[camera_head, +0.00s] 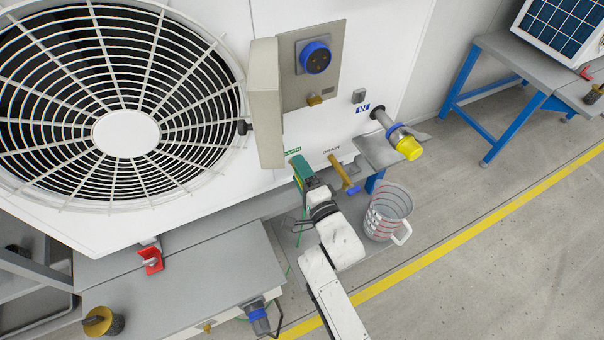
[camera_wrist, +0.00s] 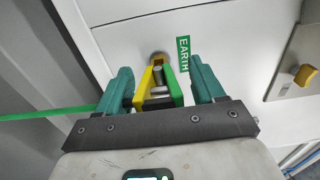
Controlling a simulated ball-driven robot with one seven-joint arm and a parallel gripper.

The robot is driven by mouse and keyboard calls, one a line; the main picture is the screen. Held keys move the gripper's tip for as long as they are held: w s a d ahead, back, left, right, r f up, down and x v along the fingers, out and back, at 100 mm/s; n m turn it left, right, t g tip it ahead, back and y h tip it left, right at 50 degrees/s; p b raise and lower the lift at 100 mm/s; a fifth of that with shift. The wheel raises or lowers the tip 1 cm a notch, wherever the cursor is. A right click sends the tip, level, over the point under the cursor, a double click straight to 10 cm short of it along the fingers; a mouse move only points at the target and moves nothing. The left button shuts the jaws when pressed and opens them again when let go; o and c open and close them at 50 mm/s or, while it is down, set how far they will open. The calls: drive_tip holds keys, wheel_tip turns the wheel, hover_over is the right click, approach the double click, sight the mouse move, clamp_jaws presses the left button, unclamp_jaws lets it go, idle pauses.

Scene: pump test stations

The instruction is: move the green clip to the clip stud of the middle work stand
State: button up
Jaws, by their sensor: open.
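The green clip (camera_wrist: 173,88), green on one side and yellow on the other, is at a brass stud (camera_wrist: 159,58) beside a green EARTH label (camera_wrist: 183,54) on a white panel. My gripper (camera_wrist: 163,80) is open, its teal fingers standing on either side of the clip, with gaps visible. In the head view my gripper (camera_head: 303,172) is at the lower edge of the white unit and hides the clip. A grey work stand (camera_head: 180,285) is at lower left, and another stand (camera_head: 500,60) with blue legs is at upper right. I cannot tell which is the middle one.
A large fan grille (camera_head: 125,135) fills the unit's left face. A yellow-tipped blue connector (camera_head: 408,147) sticks out at right. A clear jug (camera_head: 387,212) stands near my arm. The floor at right is free.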

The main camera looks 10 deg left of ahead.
clamp_jaws()
drive_tip(key=p+v, duration=0.5)
drive_tip(key=v, duration=0.1)
idle(1.8)
drive_tip(key=s+d+m+t+h, duration=0.1)
drive_tip(key=s+d+m+h, duration=0.2)
drive_tip(key=d, duration=0.8)
drive_tip(key=s+d+m+t+h, duration=0.2)
drive_tip(key=s+d+h, duration=0.4)
drive_tip(key=d, duration=0.6)
drive_tip(key=shift+s+f+m+h, duration=0.4)
drive_tip(key=shift+f+m+h, duration=0.1)
drive_tip(key=shift+m, duration=0.4)
